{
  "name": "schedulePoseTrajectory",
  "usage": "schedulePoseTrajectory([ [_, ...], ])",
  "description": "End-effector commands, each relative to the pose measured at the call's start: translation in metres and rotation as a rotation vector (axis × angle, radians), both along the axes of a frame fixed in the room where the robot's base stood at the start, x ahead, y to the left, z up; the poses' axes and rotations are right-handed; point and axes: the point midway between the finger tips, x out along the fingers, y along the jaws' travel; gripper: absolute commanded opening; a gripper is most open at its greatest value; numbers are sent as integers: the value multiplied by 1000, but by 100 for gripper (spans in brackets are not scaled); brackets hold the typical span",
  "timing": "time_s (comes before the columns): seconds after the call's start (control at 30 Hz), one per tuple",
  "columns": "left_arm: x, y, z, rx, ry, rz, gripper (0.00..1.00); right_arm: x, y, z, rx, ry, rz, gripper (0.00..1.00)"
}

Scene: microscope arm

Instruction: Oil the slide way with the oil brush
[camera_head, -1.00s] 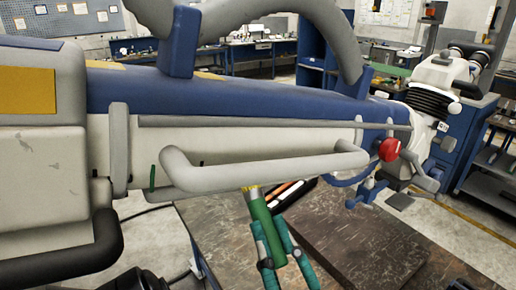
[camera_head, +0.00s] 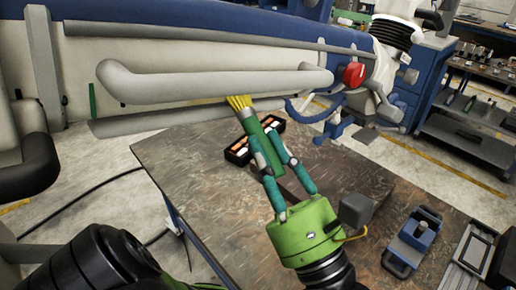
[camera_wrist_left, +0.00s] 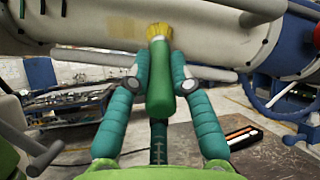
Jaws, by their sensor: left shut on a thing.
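My left gripper (camera_head: 272,147) has teal fingers shut on the green handle of the oil brush (camera_head: 255,137). The brush points up, and its yellow bristles reach the lower edge of a grey bent handlebar (camera_head: 215,82) in the head view. In the left wrist view, the bristles (camera_wrist_left: 158,32) are in front of the microscope arm's pale side (camera_wrist_left: 205,27), beside a yellowish smear. I cannot tell if they touch it. A long grey rail (camera_head: 200,34), perhaps the slide way, runs along the arm above the handlebar. My right gripper is not in view.
A brown worktable (camera_head: 350,205) lies below, with a black tray of orange-and-white items (camera_head: 240,150) behind the brush. A blue tool (camera_head: 412,240) stands at the table's right. A red knob (camera_head: 354,74) sticks out near the handlebar's right end.

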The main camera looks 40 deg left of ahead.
Motion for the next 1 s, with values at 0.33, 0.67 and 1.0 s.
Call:
schedulePoseTrajectory([
  [0.33,20,-1,-6,-1,0,-1,0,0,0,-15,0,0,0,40],
  [0.67,44,-2,-14,-2,-1,0,0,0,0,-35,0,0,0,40],
  [1.0,50,-3,-12,0,0,0,0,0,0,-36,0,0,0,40],
])
